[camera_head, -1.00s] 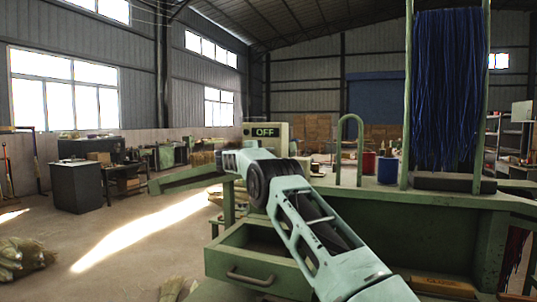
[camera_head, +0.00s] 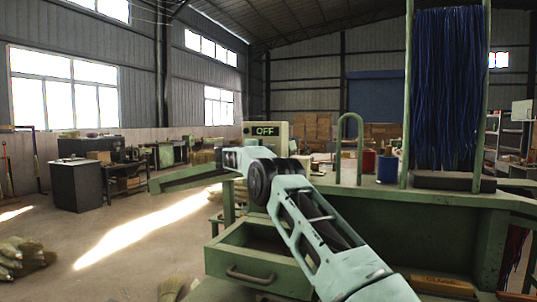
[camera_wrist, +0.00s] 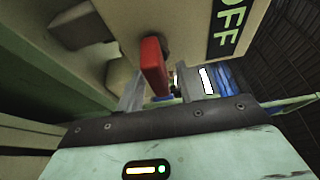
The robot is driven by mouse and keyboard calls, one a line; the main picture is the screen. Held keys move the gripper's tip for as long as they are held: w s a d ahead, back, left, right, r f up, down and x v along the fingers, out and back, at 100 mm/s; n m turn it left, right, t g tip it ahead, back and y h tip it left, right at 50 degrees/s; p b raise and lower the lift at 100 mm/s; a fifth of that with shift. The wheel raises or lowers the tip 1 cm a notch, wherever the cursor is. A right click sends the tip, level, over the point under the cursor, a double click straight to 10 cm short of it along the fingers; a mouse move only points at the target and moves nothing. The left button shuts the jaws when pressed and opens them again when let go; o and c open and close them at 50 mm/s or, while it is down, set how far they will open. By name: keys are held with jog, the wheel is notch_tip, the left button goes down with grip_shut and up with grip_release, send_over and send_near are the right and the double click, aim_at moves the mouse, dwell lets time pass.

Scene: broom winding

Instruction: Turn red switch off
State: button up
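The red switch (camera_wrist: 153,66) is a red lever on a beige box in the wrist view. The box carries a dark "OFF" label (camera_wrist: 228,27) with green letters. The box (camera_head: 282,131) and its "OFF" label (camera_head: 265,131) also show in the head view, where the red switch is hidden. My gripper (camera_wrist: 159,84) is at the switch, with its two grey fingers apart and the red lever between them. I cannot tell whether either finger touches the lever. In the head view the fingertips are hidden behind my arm.
A green workbench (camera_head: 420,197) with a pulled-out drawer (camera_head: 262,268) stands below my arm. A green hoop (camera_head: 349,122), a red can (camera_head: 369,161), a blue container (camera_head: 388,169) and hanging blue bristles (camera_head: 447,90) are on the right. Open floor (camera_head: 110,225) lies to the left.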

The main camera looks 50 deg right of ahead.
jog(key=a+b, duration=0.5)
jog(key=a, duration=1.2)
jog(key=shift+a+b, duration=0.2)
jog(key=shift+b, duration=0.2)
